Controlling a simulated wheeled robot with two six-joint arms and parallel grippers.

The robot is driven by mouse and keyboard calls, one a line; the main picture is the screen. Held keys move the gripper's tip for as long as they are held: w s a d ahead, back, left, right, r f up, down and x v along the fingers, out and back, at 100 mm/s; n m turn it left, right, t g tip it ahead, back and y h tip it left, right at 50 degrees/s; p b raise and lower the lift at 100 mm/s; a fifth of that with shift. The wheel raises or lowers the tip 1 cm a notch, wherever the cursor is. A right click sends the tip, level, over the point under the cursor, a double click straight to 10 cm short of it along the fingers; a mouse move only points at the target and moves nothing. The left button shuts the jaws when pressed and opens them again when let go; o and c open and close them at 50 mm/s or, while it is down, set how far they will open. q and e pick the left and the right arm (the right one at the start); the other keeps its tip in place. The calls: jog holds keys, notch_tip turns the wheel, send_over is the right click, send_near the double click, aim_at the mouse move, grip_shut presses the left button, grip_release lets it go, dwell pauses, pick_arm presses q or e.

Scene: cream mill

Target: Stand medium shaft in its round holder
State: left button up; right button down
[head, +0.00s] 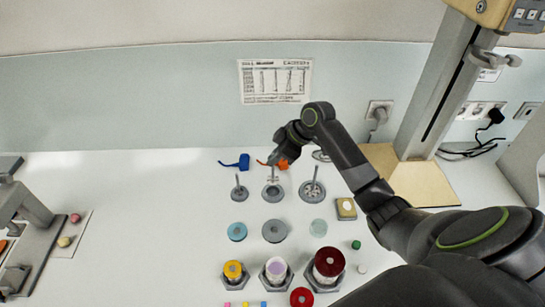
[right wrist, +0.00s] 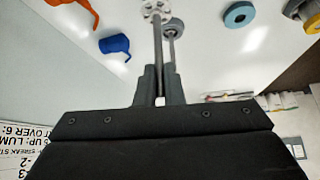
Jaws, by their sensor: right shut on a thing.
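My right gripper (head: 279,160) is shut on the upper part of the medium shaft (head: 272,175), a thin grey rod with a holed disc at its lower end. In the right wrist view the shaft (right wrist: 157,50) runs out from between the fingers (right wrist: 158,88) to that disc. In the head view the shaft hangs about upright over the middle round holder (head: 272,197), a grey disc on the table. I cannot tell whether the disc touches the holder. My left gripper is out of view.
A smaller shaft (head: 238,182) stands in a holder to the left, a larger shaft (head: 314,178) to the right. Blue (head: 236,162) and orange (head: 275,164) items lie behind. Discs and hexagonal stands with coloured rolls (head: 276,268) stand in front. A grey device stands far left.

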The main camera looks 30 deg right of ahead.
jog(key=b, duration=0.4)
send_over(274, 179)
jog(key=shift+d+f, duration=0.1)
jog(key=shift+f, duration=2.2)
jog(key=shift+f+b, duration=0.75)
jog(key=shift+f, duration=0.35)
jog(key=c, duration=0.9)
grip_release()
notch_tip(274, 179, up, 7)
jog(key=p, duration=0.6)
jog(key=shift+p, duration=0.4)
